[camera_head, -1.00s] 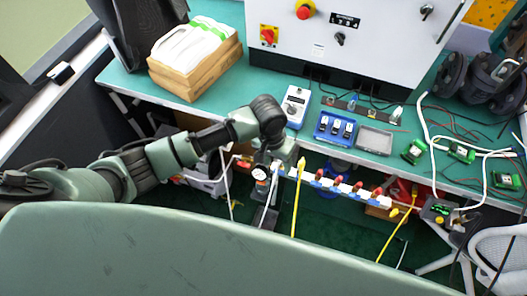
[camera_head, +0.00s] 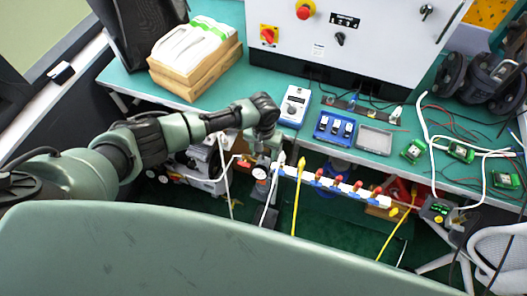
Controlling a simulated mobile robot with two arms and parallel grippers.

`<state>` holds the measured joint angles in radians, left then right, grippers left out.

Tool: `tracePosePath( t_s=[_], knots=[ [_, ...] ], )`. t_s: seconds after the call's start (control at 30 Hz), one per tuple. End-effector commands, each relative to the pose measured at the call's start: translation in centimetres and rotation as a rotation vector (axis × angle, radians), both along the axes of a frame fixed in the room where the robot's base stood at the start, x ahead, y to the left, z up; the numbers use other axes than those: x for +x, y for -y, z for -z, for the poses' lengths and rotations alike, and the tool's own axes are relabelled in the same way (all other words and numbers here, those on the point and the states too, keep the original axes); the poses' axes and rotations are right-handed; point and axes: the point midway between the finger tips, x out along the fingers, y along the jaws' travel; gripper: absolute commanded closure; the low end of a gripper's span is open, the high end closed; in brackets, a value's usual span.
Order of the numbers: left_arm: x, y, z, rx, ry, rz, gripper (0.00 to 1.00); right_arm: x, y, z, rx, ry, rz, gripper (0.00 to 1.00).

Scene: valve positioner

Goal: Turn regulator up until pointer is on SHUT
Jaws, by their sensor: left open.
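A regulator with a round white-faced gauge (camera_head: 260,173) sits below the bench's front edge, at the left end of a white manifold. The gauge needle is too small to read. My left gripper (camera_head: 261,153) is open just above the gauge, close to the top of the regulator. My wrist and hand hide the regulator's knob, and I cannot tell whether the fingers touch it. No pointer or SHUT mark can be made out. My right gripper is not in view.
The white manifold (camera_head: 318,181) with several red valves runs right from the gauge, with yellow and white hoses hanging. On the green bench (camera_head: 220,100) stand a blue-grey meter (camera_head: 294,105), a blue tray (camera_head: 334,127), a grey tray (camera_head: 374,139) and a control cabinet (camera_head: 365,45).

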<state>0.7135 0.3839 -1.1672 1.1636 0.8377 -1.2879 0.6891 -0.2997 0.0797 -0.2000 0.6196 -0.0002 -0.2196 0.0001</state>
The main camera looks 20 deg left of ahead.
Motion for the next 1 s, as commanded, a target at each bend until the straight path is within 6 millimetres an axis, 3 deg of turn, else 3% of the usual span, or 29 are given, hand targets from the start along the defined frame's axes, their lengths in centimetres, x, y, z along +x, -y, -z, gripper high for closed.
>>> tracePosePath(
  t_s=[0.23, 0.27, 0.4, 0.43, 0.77, 1.0],
  knots=[
    [-0.01, 0.05, 0.14, -0.001, 0.001, 0.001, 0.45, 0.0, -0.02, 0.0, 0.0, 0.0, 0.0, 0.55],
    [-0.01, 0.05, 0.13, -0.001, 0.001, 0.001, 0.51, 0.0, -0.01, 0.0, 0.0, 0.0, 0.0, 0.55],
    [0.0, 0.05, 0.12, -0.001, 0.001, 0.001, 0.9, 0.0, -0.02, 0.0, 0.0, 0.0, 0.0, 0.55],
    [0.0, 0.05, 0.12, -0.001, 0.001, 0.001, 0.95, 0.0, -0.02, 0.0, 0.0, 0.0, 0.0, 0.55],
    [0.01, 0.05, 0.04, 0.0, 0.001, 0.05, 0.95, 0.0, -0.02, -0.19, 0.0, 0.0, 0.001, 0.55],
    [-0.01, 0.08, 0.0, -0.001, 0.0, 0.2, 0.95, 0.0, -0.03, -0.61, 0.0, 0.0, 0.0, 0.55]
  ],
)
